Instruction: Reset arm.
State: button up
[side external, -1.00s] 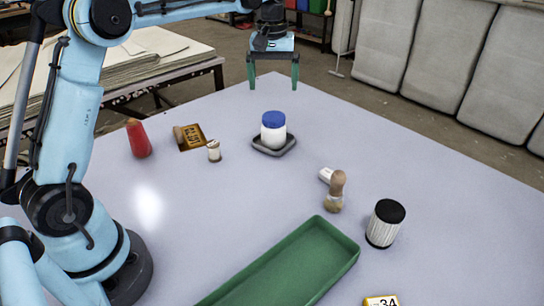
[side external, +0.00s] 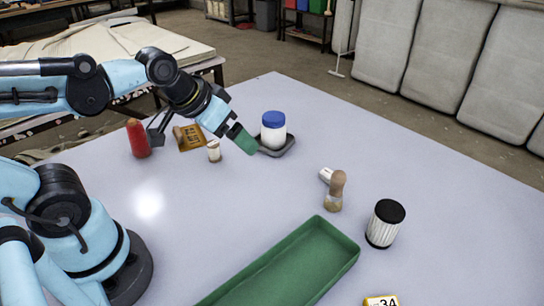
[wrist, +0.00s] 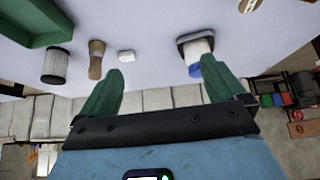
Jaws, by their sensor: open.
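My gripper (side external: 243,139) is raised above the table, left of the blue-lidded white jar, with its green fingertips pointing down and to the right. In the wrist view my gripper (wrist: 160,85) shows two green fingers spread apart with nothing between them. The jar (side external: 273,131) stands upright on a small dark grey tray (side external: 284,148); it also shows in the wrist view (wrist: 196,50), just beyond the right finger. No cloth shows in these frames.
A green tray (side external: 300,262) lies at the front.

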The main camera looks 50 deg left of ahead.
jog(key=shift+s+d+f, duration=0.15)
jog(key=shift+s+f, duration=0.35)
jog(key=shift+f, duration=0.05)
